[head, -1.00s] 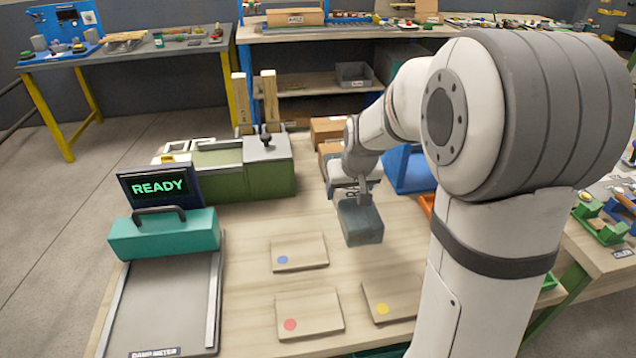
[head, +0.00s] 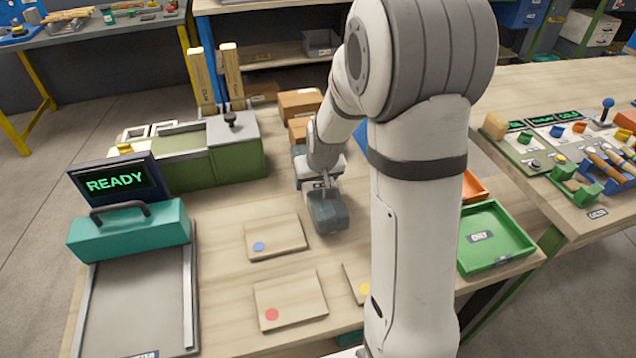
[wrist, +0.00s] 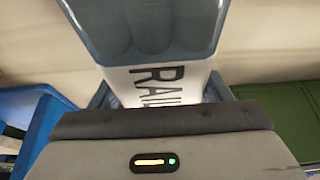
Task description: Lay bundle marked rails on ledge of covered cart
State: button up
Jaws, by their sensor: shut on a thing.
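My gripper (head: 323,190) is shut on a grey-blue bundle (head: 328,213) and holds it over the wooden table, behind the board with a yellow dot. I cannot tell from the head view whether the bundle touches the table. I cannot make out a covered cart or its ledge in these frames.
Flat boards with a blue dot (head: 276,237) and a red dot (head: 290,299) lie on the table. A teal case (head: 130,232), a "READY" screen (head: 115,183) and a green machine (head: 232,150) stand left. A green tray (head: 497,237) is at right; another bench (head: 560,90) stands beyond.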

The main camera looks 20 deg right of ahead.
jog(key=shift+f, duration=0.55)
jog(key=shift+f, duration=0.15)
jog(key=o, duration=1.4)
